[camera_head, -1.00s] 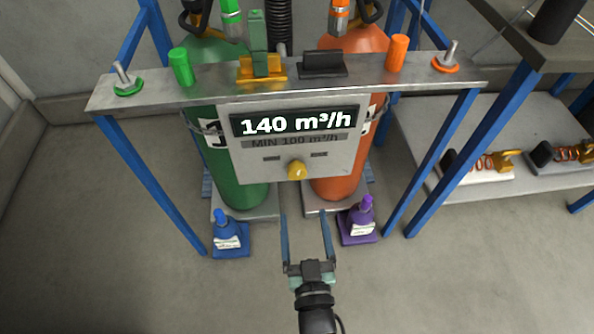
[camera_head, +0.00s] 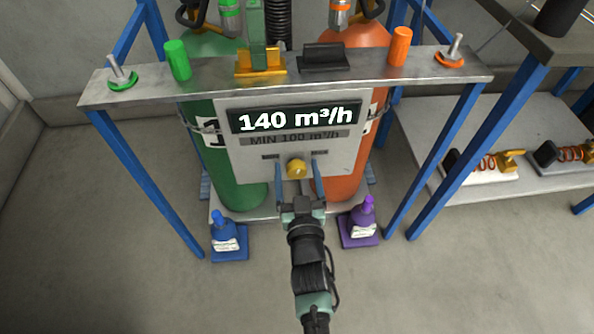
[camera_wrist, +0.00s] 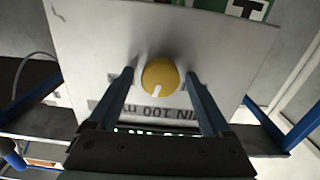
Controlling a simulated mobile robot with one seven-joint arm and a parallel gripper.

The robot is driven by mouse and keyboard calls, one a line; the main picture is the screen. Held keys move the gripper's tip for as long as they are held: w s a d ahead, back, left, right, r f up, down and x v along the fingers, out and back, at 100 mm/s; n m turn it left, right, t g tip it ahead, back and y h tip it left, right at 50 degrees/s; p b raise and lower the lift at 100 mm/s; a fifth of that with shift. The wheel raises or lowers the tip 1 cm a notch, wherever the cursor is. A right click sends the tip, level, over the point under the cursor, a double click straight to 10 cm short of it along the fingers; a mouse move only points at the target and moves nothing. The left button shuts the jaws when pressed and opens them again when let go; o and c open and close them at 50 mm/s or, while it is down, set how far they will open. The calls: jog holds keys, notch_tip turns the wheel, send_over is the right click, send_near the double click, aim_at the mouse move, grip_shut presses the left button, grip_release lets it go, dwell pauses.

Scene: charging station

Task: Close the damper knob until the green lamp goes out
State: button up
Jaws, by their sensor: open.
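The yellow damper knob (camera_head: 297,168) sits low on the grey panel (camera_head: 238,165), with a display (camera_head: 294,118) above it reading 140 m³/h and a MIN 100 m³/h label below that. My gripper (camera_head: 297,168) is open, its two blue fingers on either side of the knob. In the wrist view the round knob (camera_wrist: 160,77) with a white pointer mark lies between the open fingertips (camera_wrist: 162,74); I cannot tell whether they touch it. The green indicator (camera_head: 178,61) stands at the left of the shelf; I cannot tell whether it is lit.
A green cylinder (camera_head: 240,190) and an orange cylinder (camera_head: 335,185) stand behind the panel. A blue cone-like block (camera_head: 228,242) and a purple one (camera_head: 360,228) stand on the floor either side of my arm. Blue frame legs (camera_head: 150,190) flank the panel.

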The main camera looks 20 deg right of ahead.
grip_shut()
jog(key=shift+n+b, duration=0.5)
jog(key=shift+n, duration=1)
grip_release()
jog(key=shift+s+a, duration=0.1)
jog(key=shift+s, duration=0.05)
jog(key=p+v, duration=0.2)
jog(key=v, duration=1)
jog(key=shift+s, duration=0.35)
jog(key=shift+a, duration=0.1)
